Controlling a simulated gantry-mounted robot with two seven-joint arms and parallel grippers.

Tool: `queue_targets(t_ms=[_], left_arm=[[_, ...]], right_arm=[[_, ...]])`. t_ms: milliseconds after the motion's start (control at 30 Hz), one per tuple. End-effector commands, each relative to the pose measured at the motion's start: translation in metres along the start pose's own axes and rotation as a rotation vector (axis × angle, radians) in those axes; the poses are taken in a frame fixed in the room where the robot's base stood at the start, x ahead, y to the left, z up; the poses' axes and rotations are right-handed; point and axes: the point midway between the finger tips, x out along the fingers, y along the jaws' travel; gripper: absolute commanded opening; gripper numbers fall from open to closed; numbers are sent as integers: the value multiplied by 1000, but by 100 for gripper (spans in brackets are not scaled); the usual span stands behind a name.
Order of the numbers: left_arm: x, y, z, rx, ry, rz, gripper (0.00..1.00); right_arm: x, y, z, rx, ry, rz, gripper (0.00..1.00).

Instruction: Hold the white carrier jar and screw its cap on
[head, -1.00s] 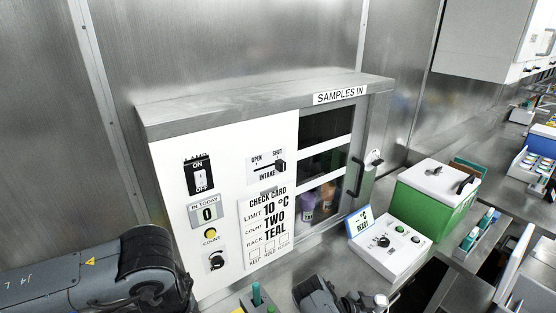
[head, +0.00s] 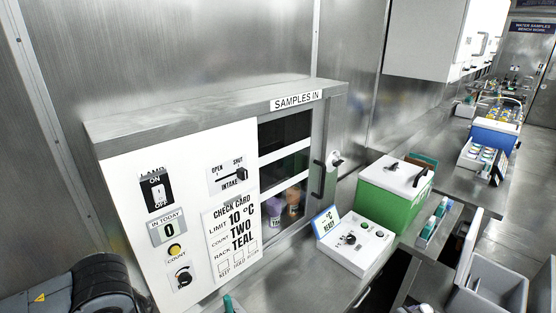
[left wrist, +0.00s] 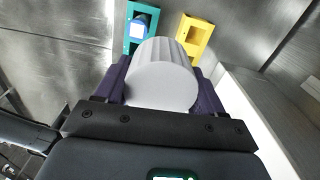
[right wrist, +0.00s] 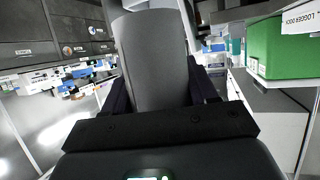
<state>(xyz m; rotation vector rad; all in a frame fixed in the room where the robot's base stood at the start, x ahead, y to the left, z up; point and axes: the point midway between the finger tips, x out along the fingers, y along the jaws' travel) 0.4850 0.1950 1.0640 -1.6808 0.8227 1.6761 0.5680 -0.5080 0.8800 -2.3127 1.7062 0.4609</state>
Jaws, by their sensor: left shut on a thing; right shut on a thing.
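In the left wrist view my left gripper (left wrist: 160,100) is shut on a white cylinder with a smooth round face and ribbed side, which looks like the cap (left wrist: 162,88). In the right wrist view my right gripper (right wrist: 160,95) is shut on a smooth, shaded grey-white cylinder, which looks like the carrier jar (right wrist: 152,62). The jar's far end runs toward the top of that view, and I cannot tell whether it touches the cap. Neither gripper shows clearly in the head view.
A sample cabinet (head: 180,120) stands at left. A white control box (head: 355,243) and a green box with white lid (head: 397,198) are on the bench. Teal (left wrist: 133,45) and yellow (left wrist: 193,42) holders stand beyond the left gripper. An open grey bin (head: 490,290) is at lower right.

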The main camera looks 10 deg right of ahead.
Motion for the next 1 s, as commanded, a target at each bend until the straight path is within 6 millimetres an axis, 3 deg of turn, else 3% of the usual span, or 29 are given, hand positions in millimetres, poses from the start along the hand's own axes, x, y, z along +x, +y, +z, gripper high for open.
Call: queue_targets(t_ms=[267, 467, 733, 900, 1000], left_arm=[[7, -3, 2, -229, -1, 1, 40], [11, -6, 3, -404, -1, 0, 40], [18, -10, 5, -650, -2, -1, 40], [22, -12, 6, -777, -2, -1, 40], [23, -12, 6, -830, -3, -2, 40]], right_arm=[[-20, -4, -17, -102, 4, -238, 3], [-67, -16, -13, -196, 3, -459, 3], [-173, -22, 20, -338, -1, -805, 3], [-240, -14, 42, -411, -1, -987, 3], [-269, -7, 51, -441, -1, -1063, 3]])
